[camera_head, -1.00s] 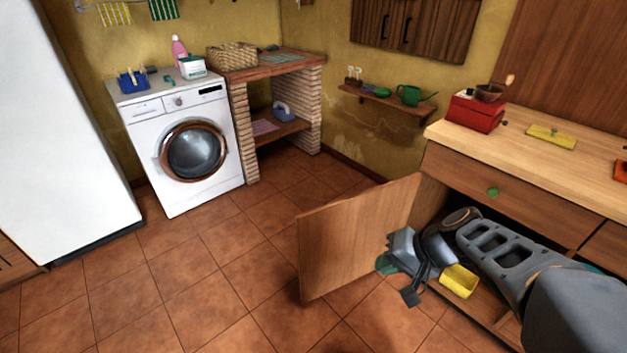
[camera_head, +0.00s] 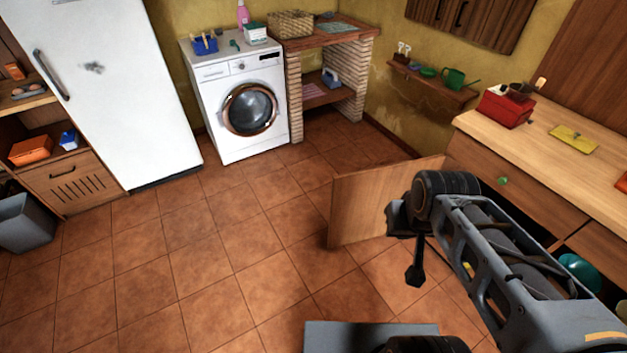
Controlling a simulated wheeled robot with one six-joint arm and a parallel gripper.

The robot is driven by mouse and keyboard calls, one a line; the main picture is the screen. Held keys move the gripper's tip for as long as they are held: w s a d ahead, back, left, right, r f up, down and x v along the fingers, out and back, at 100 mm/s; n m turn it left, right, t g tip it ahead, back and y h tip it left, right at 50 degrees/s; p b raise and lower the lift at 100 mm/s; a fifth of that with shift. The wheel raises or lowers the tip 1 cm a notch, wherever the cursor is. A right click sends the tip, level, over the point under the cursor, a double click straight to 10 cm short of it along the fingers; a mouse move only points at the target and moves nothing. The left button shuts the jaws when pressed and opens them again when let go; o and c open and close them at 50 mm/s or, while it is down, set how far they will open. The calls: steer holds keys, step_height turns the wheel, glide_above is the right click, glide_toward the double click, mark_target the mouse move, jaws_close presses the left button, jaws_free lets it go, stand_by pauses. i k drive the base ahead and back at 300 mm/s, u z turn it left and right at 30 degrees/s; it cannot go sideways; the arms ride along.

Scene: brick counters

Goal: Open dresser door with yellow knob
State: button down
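The dresser (camera_head: 530,190) stands at the right with a wooden top. Its lower door (camera_head: 375,200) is swung wide open and stands out over the floor, its plain face toward me. No yellow knob shows; the door's other face is turned away. A green knob (camera_head: 503,181) sits on the drawer above. My gripper (camera_head: 414,262) is in front of the door's right part, pointing down, mostly hidden by my own wrist. One dark finger shows; I cannot tell its opening or whether it touches the door.
A turquoise round thing (camera_head: 580,270) shows inside the dresser. A red box (camera_head: 505,108) and a yellow item (camera_head: 573,138) lie on top. A washing machine (camera_head: 240,105), white fridge (camera_head: 110,80) and grey bin (camera_head: 25,222) stand behind and left. The tiled floor between is clear.

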mark_target(359, 199)
steer(key=u, duration=1.5)
steer(key=i, duration=1.4)
steer(key=z, duration=0.8)
steer(key=i, duration=1.1)
steer(key=z, duration=0.8)
